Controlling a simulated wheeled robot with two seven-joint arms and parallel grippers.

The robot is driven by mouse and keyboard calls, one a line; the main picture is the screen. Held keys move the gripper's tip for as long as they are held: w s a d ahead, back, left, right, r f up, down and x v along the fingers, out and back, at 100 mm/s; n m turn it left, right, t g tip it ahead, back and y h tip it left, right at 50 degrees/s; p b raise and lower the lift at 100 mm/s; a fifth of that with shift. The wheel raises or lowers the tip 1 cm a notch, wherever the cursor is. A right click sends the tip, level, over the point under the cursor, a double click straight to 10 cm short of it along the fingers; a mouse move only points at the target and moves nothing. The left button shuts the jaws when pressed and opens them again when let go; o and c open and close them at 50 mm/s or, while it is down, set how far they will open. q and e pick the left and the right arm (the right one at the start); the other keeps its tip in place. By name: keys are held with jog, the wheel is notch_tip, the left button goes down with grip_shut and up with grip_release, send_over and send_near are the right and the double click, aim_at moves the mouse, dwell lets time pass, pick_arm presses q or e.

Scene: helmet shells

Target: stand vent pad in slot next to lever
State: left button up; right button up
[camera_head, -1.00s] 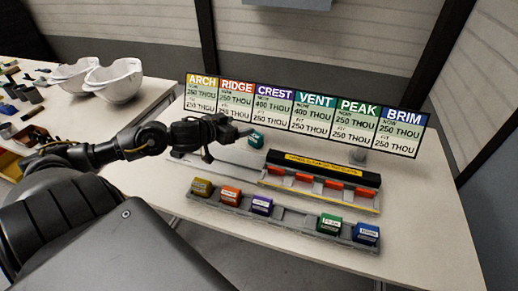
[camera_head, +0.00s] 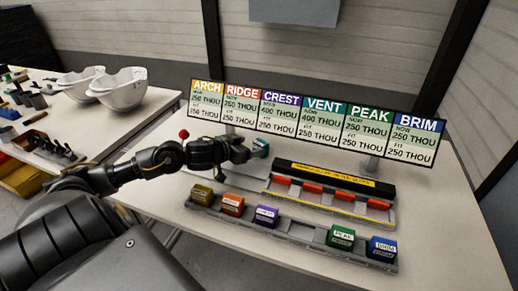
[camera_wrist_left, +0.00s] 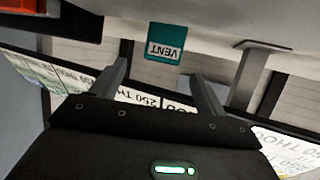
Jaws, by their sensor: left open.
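The teal vent pad (camera_head: 260,146) sits on the table behind the fixture, just past my left gripper (camera_head: 246,149). In the left wrist view the vent pad (camera_wrist_left: 165,43), its label reading VENT, lies ahead of the two open fingers (camera_wrist_left: 160,80), with nothing between them. The front rack (camera_head: 290,240) has an empty slot (camera_head: 303,229) between the purple block and the green PEAK block. The lever is hard to make out; red parts (camera_head: 330,191) line the black-topped fixture. My right gripper is not in view.
Gold (camera_head: 201,194), orange (camera_head: 232,204), purple (camera_head: 266,216), green (camera_head: 341,237) and blue (camera_head: 383,249) blocks stand in the front rack. A sign board (camera_head: 310,122) stands behind. White helmet shells (camera_head: 118,88) are on the left table. The table's right end is clear.

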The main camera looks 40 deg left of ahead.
aim_at(259, 143)
pick_arm(q)
jog(key=x, duration=0.4)
jog(key=shift+a+r, duration=0.1)
jog(key=shift+a, duration=0.05)
jog(key=shift+w+f, duration=0.25)
jog(key=shift+w, duration=0.3)
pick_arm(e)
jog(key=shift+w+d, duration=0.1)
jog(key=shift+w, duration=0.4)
pick_arm(q)
jog(key=shift+c, duration=0.2)
jog(key=c, duration=1.1)
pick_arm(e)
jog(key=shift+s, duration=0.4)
pick_arm(q)
jog(key=shift+s+r, duration=0.1)
